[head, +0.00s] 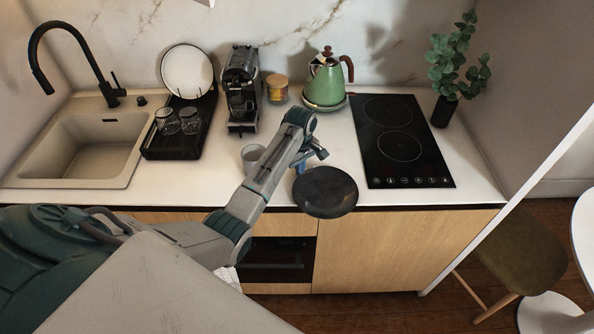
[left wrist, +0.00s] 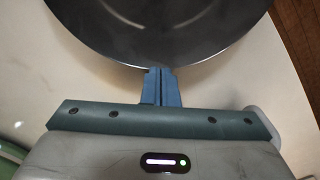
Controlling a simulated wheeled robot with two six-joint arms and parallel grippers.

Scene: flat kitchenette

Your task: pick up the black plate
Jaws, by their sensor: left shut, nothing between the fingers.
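The black plate (head: 325,192) is round and dark, at the front of the counter just right of my left gripper. In the picture its near rim overlaps the counter's front edge. My left gripper (head: 301,167) is at the plate's far-left rim. In the left wrist view the blue fingers (left wrist: 161,72) are together with nothing between them, and their tips meet the rim of the plate (left wrist: 160,35) in the picture. I cannot tell whether they touch it. My right gripper is not in view.
A light cup (head: 252,155) stands left of my wrist, partly hidden by my arm. The cooktop (head: 402,140) is to the right, and a green kettle (head: 325,84) stands behind. A black rack (head: 182,143) with glasses is left, beside the sink (head: 85,150).

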